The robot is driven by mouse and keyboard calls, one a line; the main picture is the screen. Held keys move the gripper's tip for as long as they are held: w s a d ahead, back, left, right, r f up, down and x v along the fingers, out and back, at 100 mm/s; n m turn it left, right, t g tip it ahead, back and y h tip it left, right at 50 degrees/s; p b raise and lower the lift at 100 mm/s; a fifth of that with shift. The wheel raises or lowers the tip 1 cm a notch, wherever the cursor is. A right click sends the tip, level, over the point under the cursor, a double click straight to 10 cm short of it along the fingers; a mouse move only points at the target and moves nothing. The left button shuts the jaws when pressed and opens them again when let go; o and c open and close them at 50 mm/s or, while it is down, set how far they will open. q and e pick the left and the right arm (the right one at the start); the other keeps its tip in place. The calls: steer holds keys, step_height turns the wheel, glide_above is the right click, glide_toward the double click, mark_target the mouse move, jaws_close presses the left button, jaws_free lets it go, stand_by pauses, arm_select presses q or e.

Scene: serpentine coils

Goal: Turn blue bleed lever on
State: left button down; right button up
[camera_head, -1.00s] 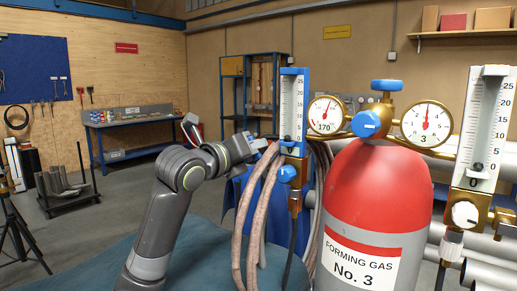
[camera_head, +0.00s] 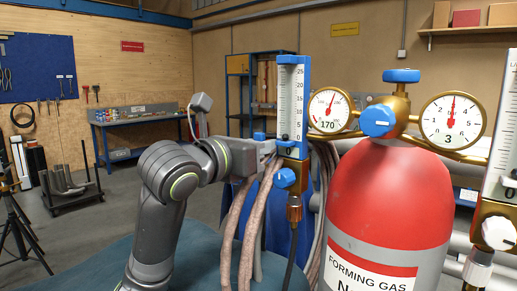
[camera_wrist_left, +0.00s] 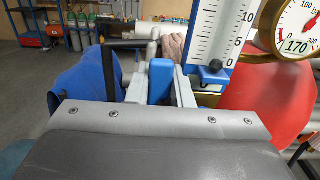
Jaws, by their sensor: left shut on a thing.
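The blue lever (camera_wrist_left: 160,82) stands between the two grey fingers of my left gripper (camera_wrist_left: 160,90) in the left wrist view. The gripper is shut on it. In the head view my left gripper (camera_head: 266,152) reaches from the left to just left of the blue-framed flow meter (camera_head: 291,105). A small blue piece, apparently the lever's top (camera_head: 259,136), shows above the fingers. Its lower part and pivot are hidden by the gripper. My right gripper is not in view.
A blue knob (camera_head: 285,178) sits below the flow meter. Thick hoses (camera_head: 230,225) hang under the gripper. The red gas cylinder (camera_head: 390,195) with two gauges and a blue regulator knob (camera_head: 377,122) stands to the right. A workbench (camera_head: 135,125) is far behind.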

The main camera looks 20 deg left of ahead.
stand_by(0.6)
arm_select(q)
steer(key=c, duration=1.6)
jaws_free()
steer(key=o, duration=0.3)
steer(key=shift+a+f, duration=0.15)
steer(key=shift+a, duration=0.05)
steer(key=shift+d, duration=0.1)
